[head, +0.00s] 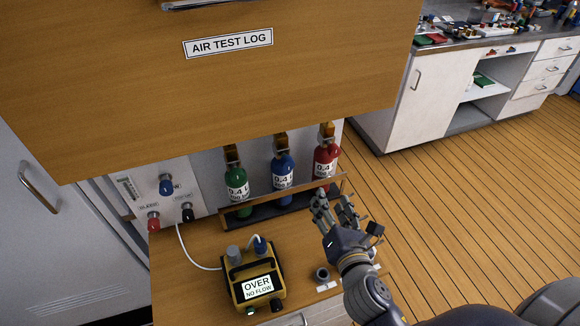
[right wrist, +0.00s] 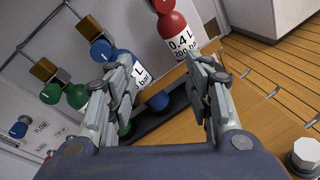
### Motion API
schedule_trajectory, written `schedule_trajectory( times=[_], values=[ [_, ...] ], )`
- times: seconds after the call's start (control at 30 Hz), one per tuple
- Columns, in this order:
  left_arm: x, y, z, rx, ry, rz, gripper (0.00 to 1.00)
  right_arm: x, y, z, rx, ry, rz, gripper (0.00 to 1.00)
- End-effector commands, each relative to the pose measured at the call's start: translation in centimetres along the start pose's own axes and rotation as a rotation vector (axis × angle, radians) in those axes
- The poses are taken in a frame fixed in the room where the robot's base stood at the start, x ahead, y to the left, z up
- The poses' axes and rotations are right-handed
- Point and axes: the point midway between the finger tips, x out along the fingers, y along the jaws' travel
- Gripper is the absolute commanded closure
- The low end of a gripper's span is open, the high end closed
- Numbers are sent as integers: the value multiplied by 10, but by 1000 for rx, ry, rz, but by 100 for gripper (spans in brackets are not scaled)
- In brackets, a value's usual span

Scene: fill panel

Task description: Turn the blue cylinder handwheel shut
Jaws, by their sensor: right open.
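The blue cylinder (head: 283,172) stands upright in the rack between the green and red cylinders, with a brass valve on top. In the right wrist view, its blue handwheel (right wrist: 101,50) shows at upper left, beside the brass valve block (right wrist: 89,27). In the head view I cannot make the handwheel out clearly. My right gripper (head: 333,206) is open and empty, in front of the rack's right end and below the red cylinder. In the right wrist view, its left finger covers part of the blue cylinder (right wrist: 122,57). My left gripper is not in view.
The green cylinder (head: 237,180) and red cylinder (head: 325,160) flank the blue one. The rack (head: 262,214) has a raised wooden front rail. A yellow meter (head: 255,282) reading OVER, NO FLOW sits on the bench. The AIR TEST LOG cabinet (head: 210,90) overhangs the cylinders.

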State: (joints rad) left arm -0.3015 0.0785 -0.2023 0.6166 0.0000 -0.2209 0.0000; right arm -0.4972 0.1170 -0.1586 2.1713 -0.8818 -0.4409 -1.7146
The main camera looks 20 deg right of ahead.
Motion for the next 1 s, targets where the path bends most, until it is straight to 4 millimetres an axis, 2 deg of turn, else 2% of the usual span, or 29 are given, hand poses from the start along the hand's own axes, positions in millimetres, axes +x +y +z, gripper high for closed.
schedule_trajectory(
  times=[0.03, 0.13, 0.2, 0.33, 0.57, 1.0],
  values=[
    [-1, -1, -2, -1, 3, -1, 53, 1, 12, 2, -144, -24, 52, 53],
    [-1, -2, -4, -2, 7, -2, 53, 1, 35, 3, -414, -74, 145, 53],
    [-1, -2, -5, -2, 8, -2, 53, 0, 47, 2, -555, -105, 193, 53],
    [-2, -2, -5, -3, 9, -3, 53, -2, 60, 0, -711, -141, 244, 53],
    [-10, -2, -6, -3, 9, -3, 53, 11, 69, 2, -750, -153, 256, 53],
    [-32, -3, -7, -2, 7, -3, 53, 82, 89, 6, -745, -152, 254, 53]
  ],
)
